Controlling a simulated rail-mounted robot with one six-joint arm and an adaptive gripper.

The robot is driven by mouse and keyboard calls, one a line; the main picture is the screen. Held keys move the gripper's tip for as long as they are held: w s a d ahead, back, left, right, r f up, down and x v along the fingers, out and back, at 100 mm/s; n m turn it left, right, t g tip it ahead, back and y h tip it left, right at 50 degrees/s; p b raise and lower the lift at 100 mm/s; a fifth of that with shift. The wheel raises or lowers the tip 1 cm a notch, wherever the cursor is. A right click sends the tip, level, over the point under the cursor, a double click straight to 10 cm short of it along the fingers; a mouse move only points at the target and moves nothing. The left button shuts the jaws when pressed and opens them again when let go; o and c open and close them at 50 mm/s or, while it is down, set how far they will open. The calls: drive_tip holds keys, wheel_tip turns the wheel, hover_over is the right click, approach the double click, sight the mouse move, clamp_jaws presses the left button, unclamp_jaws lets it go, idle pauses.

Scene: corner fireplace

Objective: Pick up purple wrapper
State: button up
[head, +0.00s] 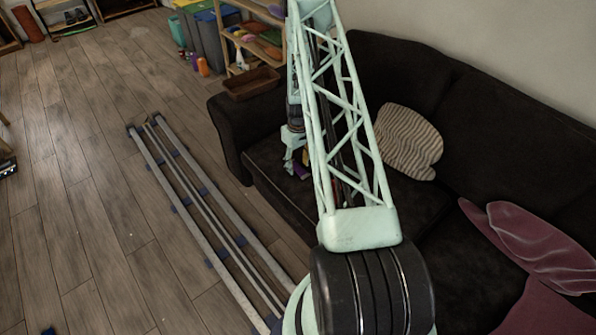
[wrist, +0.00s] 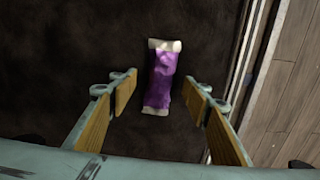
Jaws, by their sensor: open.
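The purple wrapper (wrist: 161,78) lies on the dark sofa seat in the wrist view. It is a short crumpled roll with whitish ends. My gripper (wrist: 160,92) is open, with one wood-coloured finger pad on each side of the wrapper. Both fingers look apart from it, and its lower end reaches between the fingertips. In the head view my gripper (head: 296,160) is over the left part of the sofa seat. The wrapper (head: 302,172) shows there as a small purple patch beside the gripper, partly hidden by my arm.
The dark sofa (head: 262,165) has a striped cushion (head: 408,142) and a pink cushion (head: 530,240). A brown tray (head: 251,84) is on the sofa arm. Shelves (head: 262,45) and bins (head: 207,40) stand behind. Wooden floor (head: 75,200) is open at the left.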

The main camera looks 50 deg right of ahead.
drive_tip(key=shift+f, duration=0.55)
drive_tip(key=c, duration=0.7)
drive_tip(key=shift+c, duration=0.3)
